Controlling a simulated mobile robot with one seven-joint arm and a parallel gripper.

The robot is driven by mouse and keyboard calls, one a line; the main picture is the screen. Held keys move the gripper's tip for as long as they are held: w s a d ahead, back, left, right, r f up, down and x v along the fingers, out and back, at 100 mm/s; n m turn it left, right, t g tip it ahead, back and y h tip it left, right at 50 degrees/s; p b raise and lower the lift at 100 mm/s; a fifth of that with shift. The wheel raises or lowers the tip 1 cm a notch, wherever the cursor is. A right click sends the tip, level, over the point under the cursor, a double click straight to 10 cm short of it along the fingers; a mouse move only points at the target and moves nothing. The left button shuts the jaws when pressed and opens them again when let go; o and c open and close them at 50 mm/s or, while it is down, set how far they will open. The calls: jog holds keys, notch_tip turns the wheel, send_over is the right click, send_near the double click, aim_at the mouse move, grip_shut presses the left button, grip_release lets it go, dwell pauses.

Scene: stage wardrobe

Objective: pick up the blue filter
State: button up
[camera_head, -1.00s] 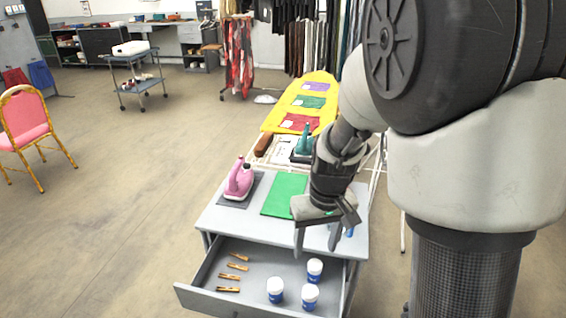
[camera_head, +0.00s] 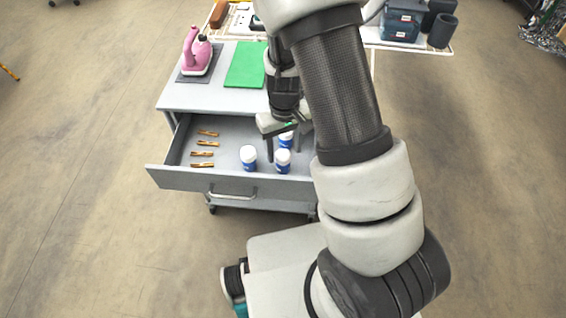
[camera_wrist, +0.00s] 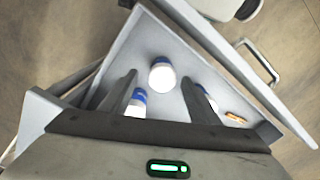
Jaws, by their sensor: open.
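Several blue-and-white jars stand in the open grey drawer (camera_head: 228,186): a left jar (camera_head: 248,158), a front right jar (camera_head: 283,162) and a rear right jar (camera_head: 286,139), partly hidden by my gripper. I see no other clearly blue item that could be the filter, and cannot tell whether a jar is it. My gripper (camera_head: 289,152) is open and points down over the drawer's right side, near the right jars. In the wrist view, one jar (camera_wrist: 162,77) shows between the finger tips; another (camera_wrist: 136,104) is beside the left finger, and a third is partly behind the right finger.
Several wooden clips (camera_head: 204,153) lie in the drawer's left part. The drawer's front panel (camera_head: 178,179) and handle face me. A rack with dark containers (camera_head: 402,20) stands at the back right.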

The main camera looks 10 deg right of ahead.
jog(key=f+b, duration=0.1)
jog(key=f, duration=0.4)
jog(key=shift+a+f, duration=0.2)
jog(key=shift+r, duration=0.1)
jog(key=c, duration=1.2)
